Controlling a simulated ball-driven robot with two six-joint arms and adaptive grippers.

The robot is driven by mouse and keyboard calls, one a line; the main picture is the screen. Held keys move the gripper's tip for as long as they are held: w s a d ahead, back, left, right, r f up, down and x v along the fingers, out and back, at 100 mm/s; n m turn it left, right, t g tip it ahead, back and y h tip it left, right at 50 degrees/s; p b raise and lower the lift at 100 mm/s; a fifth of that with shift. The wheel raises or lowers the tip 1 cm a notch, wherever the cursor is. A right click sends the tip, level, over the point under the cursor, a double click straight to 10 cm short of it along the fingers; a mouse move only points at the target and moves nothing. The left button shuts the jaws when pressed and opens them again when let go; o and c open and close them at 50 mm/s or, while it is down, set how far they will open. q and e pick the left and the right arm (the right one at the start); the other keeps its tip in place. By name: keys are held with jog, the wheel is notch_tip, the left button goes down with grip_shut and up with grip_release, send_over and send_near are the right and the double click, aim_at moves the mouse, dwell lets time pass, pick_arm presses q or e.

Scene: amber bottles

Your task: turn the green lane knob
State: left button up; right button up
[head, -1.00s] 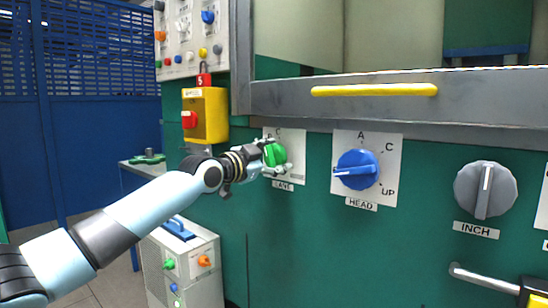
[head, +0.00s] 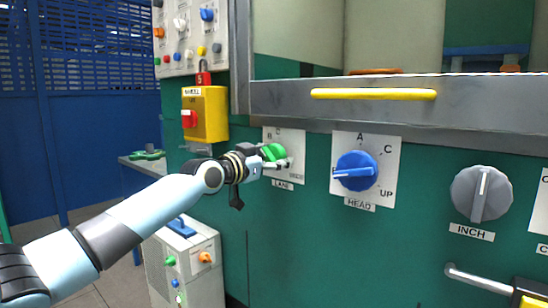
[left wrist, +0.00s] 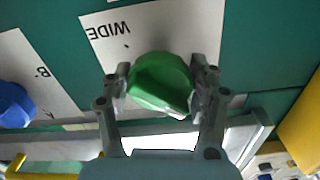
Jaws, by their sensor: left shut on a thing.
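The green lane knob (head: 273,153) sits on a white plate (head: 298,150) above a LANE label, left of the blue head knob. Letters B and C show at the top of its plate. My left gripper (head: 276,156) is shut on the green knob, one finger on each side of it. In the left wrist view the green knob (left wrist: 160,80) lies between the fingers of my left gripper (left wrist: 160,88), and the word WIDE shows upside down on the plate. My right gripper is not in view.
The blue head knob (head: 357,171) and grey inch knob (head: 481,194) are to the right. A yellow box with a red button (head: 205,114) is at upper left. A yellow handle (head: 374,94) crosses the window frame. A grey cabinet (head: 188,265) stands below.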

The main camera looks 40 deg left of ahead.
aim_at(267, 160)
pick_arm(q)
jog(key=shift+f, duration=0.15)
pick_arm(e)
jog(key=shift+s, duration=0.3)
pick_arm(q)
jog(key=o, duration=1.2)
jog(key=shift+c, duration=0.2)
jog(key=shift+s, duration=0.2)
jog(key=shift+s+a, duration=0.15)
jog(key=shift+s, duration=1.65)
jog(key=shift+s+a, duration=0.15)
jog(key=shift+s, duration=1.6)
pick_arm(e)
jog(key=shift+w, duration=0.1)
